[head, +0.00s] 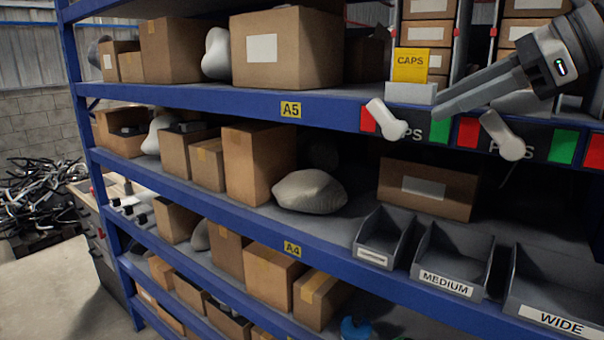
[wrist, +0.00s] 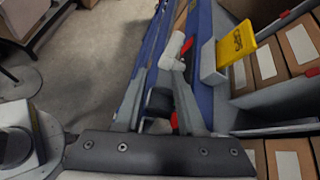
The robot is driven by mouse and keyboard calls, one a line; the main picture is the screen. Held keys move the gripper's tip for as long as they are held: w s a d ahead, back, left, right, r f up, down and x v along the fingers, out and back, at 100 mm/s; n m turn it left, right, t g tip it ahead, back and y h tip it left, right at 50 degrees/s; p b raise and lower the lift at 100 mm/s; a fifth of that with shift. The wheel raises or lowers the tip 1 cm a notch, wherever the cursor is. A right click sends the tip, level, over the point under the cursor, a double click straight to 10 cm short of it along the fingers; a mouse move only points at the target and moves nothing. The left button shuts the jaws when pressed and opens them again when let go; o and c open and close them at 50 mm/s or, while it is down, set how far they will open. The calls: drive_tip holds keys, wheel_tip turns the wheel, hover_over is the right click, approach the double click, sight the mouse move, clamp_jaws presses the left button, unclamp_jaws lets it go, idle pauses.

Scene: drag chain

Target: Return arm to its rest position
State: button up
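My arm reaches in from the upper right of the head view. My gripper (head: 440,108) is in front of the shelf edge, close to the right of the yellow CAPS sign (head: 410,65) and above the white dispenser levers. In the wrist view, my gripper (wrist: 158,78) shows two grey fingers with a gap between them. Nothing is seen held in it. One white lever (wrist: 173,50) lies beyond the fingertips, and the yellow sign (wrist: 238,42) stands to their right. Contact with the lever cannot be told.
A blue shelf rack (head: 200,95) fills the view. Levers (head: 388,120) and (head: 505,137) stick out from its front. Boxes and grey bins (head: 450,262) stand on the shelf below. Open floor (head: 50,280) lies at the left.

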drive_tip(key=s+a+f+n+h+b, duration=0.1)
drive_tip(key=s+f+n+h, duration=0.2)
drive_tip(key=f+n, duration=0.4)
drive_tip(key=s+a+f+n+g+h+b, duration=0.1)
drive_tip(key=s+f+n, duration=0.5)
drive_tip(key=f, duration=1)
drive_tip(key=s+a+f+n+g+h+b, duration=0.1)
drive_tip(key=s+a+f+n+h+b, duration=0.1)
drive_tip(key=f+n, duration=0.6)
wheel_tip(320, 180, down, 5)
drive_tip(key=s+a+h, duration=0.1)
drive_tip(key=s+h, duration=0.1)
drive_tip(key=shift+s+a+r+h+b, duration=0.15)
drive_tip(key=shift+s+r+h+b, duration=0.05)
drive_tip(key=shift+h+b, duration=0.2)
